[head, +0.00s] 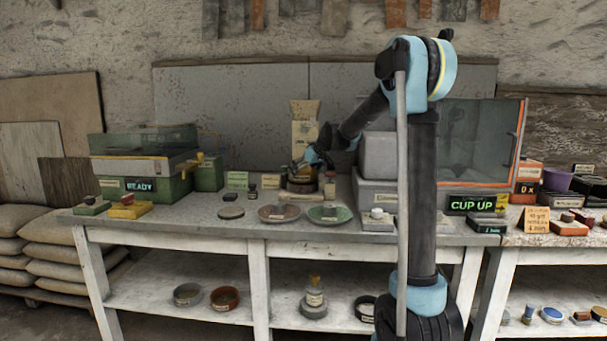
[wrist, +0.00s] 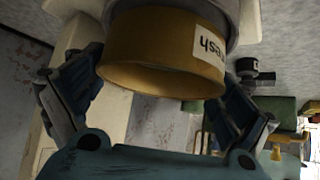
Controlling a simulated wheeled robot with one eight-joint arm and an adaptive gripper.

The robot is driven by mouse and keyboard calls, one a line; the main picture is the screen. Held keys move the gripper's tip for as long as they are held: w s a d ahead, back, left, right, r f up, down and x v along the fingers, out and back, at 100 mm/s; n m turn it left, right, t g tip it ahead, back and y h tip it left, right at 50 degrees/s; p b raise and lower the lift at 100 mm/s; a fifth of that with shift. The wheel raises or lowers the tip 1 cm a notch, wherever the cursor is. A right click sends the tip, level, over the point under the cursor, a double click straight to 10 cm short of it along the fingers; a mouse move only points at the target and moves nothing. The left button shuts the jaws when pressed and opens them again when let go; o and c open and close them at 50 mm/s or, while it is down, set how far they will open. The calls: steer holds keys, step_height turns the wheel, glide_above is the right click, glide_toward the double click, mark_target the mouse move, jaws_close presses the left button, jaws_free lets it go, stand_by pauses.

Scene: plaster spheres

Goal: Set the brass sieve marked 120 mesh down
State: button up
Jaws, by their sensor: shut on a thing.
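The brass sieve (wrist: 160,50) fills the upper middle of the wrist view. It is a wide brass ring with a pale label; only "esh" can be read on it, so the mesh number is hidden. My gripper (wrist: 160,82) has one finger on each side of the ring and is shut on it. In the head view my gripper (head: 312,160) is over the back middle of the bench, at the brass ring (head: 302,186). A grey round body shows directly behind the ring in the wrist view. I cannot tell whether the sieve touches a surface below.
On the bench (head: 190,222), a pinkish dish (head: 279,213) and a green dish (head: 330,214) stand in front of the sieve. A dark round disc (head: 231,212) lies to their left. A green machine marked READY (head: 140,184) stands left; a grey block (head: 380,155) stands close right.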

steer(key=shift+f, duration=0.7)
steer(key=o, duration=0.8)
steer(key=shift+r, duration=0.1)
steer(key=shift+r, duration=1.95)
